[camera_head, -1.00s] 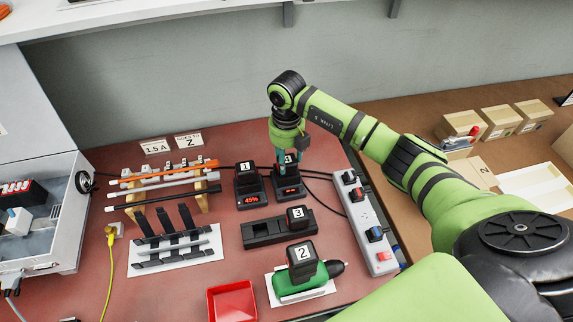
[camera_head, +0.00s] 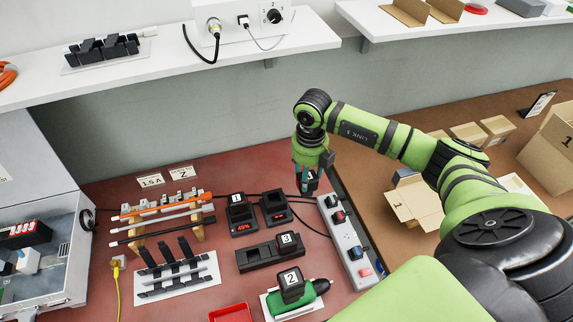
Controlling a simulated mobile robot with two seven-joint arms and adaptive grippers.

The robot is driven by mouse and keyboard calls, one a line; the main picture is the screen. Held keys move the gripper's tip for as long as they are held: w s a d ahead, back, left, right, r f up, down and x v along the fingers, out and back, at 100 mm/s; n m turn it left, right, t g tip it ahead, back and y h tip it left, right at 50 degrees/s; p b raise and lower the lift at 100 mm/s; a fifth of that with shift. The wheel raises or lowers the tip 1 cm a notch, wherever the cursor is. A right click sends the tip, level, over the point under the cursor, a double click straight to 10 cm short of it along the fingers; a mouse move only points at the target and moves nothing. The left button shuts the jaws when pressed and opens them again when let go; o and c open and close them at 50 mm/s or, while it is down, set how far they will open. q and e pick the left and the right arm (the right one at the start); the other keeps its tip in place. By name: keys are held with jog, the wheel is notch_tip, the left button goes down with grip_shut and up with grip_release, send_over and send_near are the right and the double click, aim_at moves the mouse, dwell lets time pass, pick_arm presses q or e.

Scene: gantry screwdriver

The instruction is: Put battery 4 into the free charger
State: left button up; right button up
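My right gripper (camera_head: 306,186) points down just right of the second charger, above the table. It is shut on a dark battery (camera_head: 312,181) with a white label; the fingers partly hide the label, so I cannot read its number for certain. The second charger (camera_head: 275,207) has an empty-looking bay and a lit red display. The first charger (camera_head: 243,229), to its left, holds battery 1 (camera_head: 236,200) and shows a red percentage reading. My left gripper is not in view.
Battery 3 (camera_head: 286,240) sits in a long black holder (camera_head: 258,256). Battery 2 (camera_head: 291,283) is on a green screwdriver (camera_head: 300,302). A white power strip (camera_head: 350,248) lies right of the chargers. A red tray (camera_head: 230,313) is at the front; a rack of rods (camera_head: 160,215) stands left.

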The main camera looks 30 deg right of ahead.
jog(key=shift+s+d+r+p, duration=0.3)
jog(key=shift+s+d+r, duration=0.3)
jog(key=shift+s+r, duration=0.05)
jog(key=shift+w+a, duration=0.15)
jog(key=shift+a, duration=0.1)
jog(key=w+a+b, duration=0.4)
jog(key=w+a, duration=0.3)
jog(key=w, duration=0.1)
notch_tip(320, 180, down, 7)
jog(key=b, duration=0.4)
jog(key=shift+a+r+b, duration=0.1)
jog(key=shift+b, duration=0.2)
dwell(0.4)
jog(key=shift+f+b, duration=1.5)
jog(key=shift+f, duration=0.45)
dwell(1.5)
jog(key=o, duration=1.5)
